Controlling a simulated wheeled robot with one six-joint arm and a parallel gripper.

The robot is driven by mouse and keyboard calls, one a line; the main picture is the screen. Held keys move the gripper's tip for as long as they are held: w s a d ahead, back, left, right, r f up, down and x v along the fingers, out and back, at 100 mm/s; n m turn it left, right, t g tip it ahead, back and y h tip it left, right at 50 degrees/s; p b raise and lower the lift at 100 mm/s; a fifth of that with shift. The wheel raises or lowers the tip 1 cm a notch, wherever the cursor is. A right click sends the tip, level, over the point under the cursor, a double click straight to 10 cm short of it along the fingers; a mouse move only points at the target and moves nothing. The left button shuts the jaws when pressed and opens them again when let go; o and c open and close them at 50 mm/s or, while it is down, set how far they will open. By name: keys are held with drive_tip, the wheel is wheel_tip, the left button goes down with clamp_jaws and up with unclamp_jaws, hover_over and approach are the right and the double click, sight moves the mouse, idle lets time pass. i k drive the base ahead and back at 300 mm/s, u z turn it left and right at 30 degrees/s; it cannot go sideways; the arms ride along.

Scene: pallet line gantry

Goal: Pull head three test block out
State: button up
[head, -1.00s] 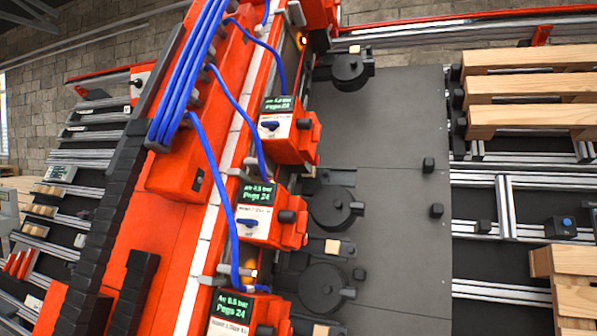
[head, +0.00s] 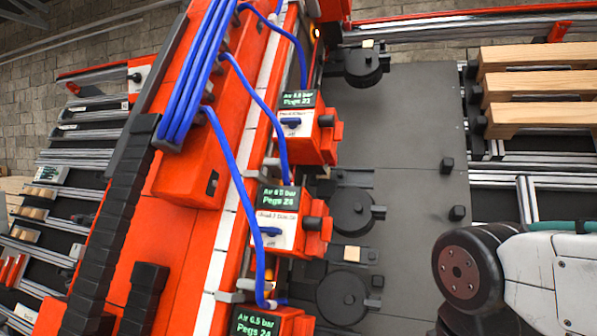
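Three red heads stand in a column along the gantry: an upper one (head: 312,130), a middle one (head: 290,225) and a lower one (head: 268,322) cut by the bottom edge. Each has a green-text display; the head labels are too small to tell surely which is head three. A pale wooden block (head: 352,253) sits by the dark plate between the two lower black discs. Another pale block (head: 367,44) shows beside the upper disc (head: 362,68). I cannot tell which block belongs to head three. My gripper is not in view; only part of my arm shows at lower right.
Blue hoses (head: 250,210) loop down to the heads. A dark plate (head: 400,120) with small black posts (head: 446,165) lies right of them. Wooden pallet boards (head: 540,88) rest on rails at upper right. A black cable chain (head: 110,220) runs at left.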

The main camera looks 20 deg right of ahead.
sight(340, 175)
drive_tip(key=z, duration=0.05)
drive_tip(key=i, duration=0.9)
drive_tip(key=z, duration=0.4)
